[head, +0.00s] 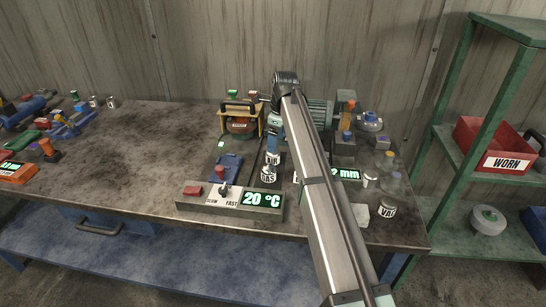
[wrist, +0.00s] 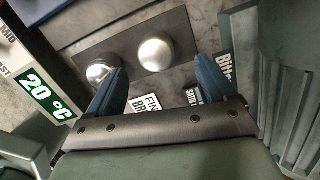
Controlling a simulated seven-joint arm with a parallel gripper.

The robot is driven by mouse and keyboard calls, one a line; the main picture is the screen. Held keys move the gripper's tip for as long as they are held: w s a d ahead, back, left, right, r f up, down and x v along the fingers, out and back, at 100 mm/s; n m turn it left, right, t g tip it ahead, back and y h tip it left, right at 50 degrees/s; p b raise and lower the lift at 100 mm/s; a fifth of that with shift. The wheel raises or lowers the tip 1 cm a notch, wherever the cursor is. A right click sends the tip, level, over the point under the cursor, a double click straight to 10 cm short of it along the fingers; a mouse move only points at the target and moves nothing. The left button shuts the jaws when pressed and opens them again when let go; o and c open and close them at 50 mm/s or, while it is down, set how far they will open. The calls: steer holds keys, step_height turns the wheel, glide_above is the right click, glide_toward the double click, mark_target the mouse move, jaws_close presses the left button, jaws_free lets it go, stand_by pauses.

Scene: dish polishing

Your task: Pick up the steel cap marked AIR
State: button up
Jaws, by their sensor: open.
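In the head view, a steel cap marked GAS (head: 268,174) stands beside the control panel. Another steel cap (head: 272,158) is just behind it, with a label too small to read surely. A cap marked VAC (head: 387,211) stands at the bench's right edge. I cannot read AIR on any cap. My gripper (head: 273,130) is above the two neighbouring caps. In the wrist view, two shiny domed caps sit on a dark plate, one left (wrist: 103,72) and one right (wrist: 154,54). My gripper (wrist: 162,85) is open, its blue fingers apart with nothing between them.
A panel (head: 215,195) with a 20 °C display is in front of the caps. A motor-like machine (head: 320,112) stands behind. Bottles and a white block (head: 358,215) are to the right. A green shelf (head: 462,90) holds a red WORN bin (head: 497,160). The bench's left-middle is clear.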

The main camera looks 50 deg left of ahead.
mark_target(273, 156)
steer(key=shift+s+a+f, duration=0.1)
steer(key=shift+s+f, duration=0.05)
steer(key=shift+f, duration=0.7)
steer(key=shift+s+a+f, duration=0.1)
steer(key=shift+s+f, duration=0.05)
steer(key=shift+f, duration=0.65)
steer(key=shift+s+a+f, duration=0.1)
steer(key=shift+s+f, duration=0.05)
steer(key=shift+f, duration=0.7)
steer(key=shift+d, duration=0.1)
steer(key=c, duration=1.3)
steer(key=shift+r, duration=0.15)
